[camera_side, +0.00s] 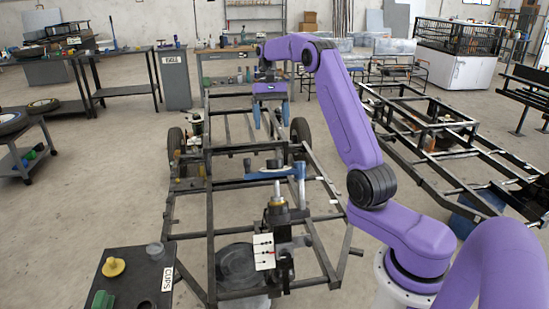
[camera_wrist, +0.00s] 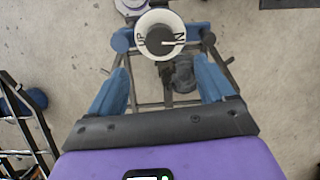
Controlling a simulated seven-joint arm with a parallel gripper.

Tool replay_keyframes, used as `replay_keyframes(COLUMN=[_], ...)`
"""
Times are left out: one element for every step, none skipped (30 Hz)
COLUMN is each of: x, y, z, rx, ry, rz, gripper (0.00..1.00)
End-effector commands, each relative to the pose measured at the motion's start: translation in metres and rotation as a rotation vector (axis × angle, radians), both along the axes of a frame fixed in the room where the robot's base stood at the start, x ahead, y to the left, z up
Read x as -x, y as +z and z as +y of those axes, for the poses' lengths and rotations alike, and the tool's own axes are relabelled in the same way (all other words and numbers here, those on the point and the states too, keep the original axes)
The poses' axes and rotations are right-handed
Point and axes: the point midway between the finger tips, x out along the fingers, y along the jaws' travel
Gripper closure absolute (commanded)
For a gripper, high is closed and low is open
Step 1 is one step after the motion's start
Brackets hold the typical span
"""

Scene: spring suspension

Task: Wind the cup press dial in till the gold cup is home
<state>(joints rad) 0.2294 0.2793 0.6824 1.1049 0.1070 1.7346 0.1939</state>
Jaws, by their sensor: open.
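The white dial (camera_wrist: 173,50) shows in the wrist view, with a dark hub and a white pointer aimed right near partly readable lettering. My gripper (camera_wrist: 162,66) is open; its two blue fingers stand wide apart below and either side of the dial, not touching it. In the side view my gripper (camera_side: 271,125) hangs fingers down, empty, above and beyond the press. The press has a blue crossbar (camera_side: 270,174), a silver shaft (camera_side: 277,189) and a gold ring-like part (camera_side: 277,204), which looks like the gold cup. Its exact seating cannot be told.
The press stands on a black tube frame (camera_side: 210,228). A white marked card (camera_side: 264,251) is on its front. A black cart (camera_side: 137,262) labelled CUPS holds a yellow piece (camera_side: 113,267) and a green block (camera_side: 103,300). Another frame (camera_side: 440,145) lies at right.

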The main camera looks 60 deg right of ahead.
Motion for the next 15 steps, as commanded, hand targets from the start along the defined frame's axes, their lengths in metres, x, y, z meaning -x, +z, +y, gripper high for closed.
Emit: replay_keyframes(x=[0.002, 0.003, 0.005, 0.006, 0.007, 0.008, 0.010, 0.011, 0.013, 0.014, 0.015, 0.017, 0.019, 0.020, 0.022], y=[-0.006, -0.009, -0.014, -0.018, -0.022, -0.027, -0.030, -0.035, -0.041, -0.046, -0.050, -0.056, -0.061, -0.066, -0.072], z=[0.002, 0.003, 0.005, 0.006, 0.007, 0.008, 0.009, 0.010, 0.012, 0.014, 0.015, 0.017, 0.018, 0.020, 0.021], rx=[-0.001, -0.001, -0.001, -0.001, -0.001, -0.001, -0.001, -0.001, -0.001, -0.002, -0.002, -0.002, -0.001, -0.002, -0.002], ry=[-0.001, 0.000, 0.000, 0.001, 0.001, 0.001, 0.000, 0.000, 0.000, 0.001, 0.001, 0.001, 0.000, 0.000, 0.000], rz=[0.002, 0.003, 0.002, 0.002, 0.002, 0.002, 0.003, 0.002, 0.003, 0.003, 0.003, 0.004, 0.003, 0.004, 0.004], gripper=[0.18, 0.18, 0.18, 0.18, 0.18, 0.18, 0.18, 0.18, 0.18, 0.18, 0.18, 0.18, 0.18, 0.18, 0.18])
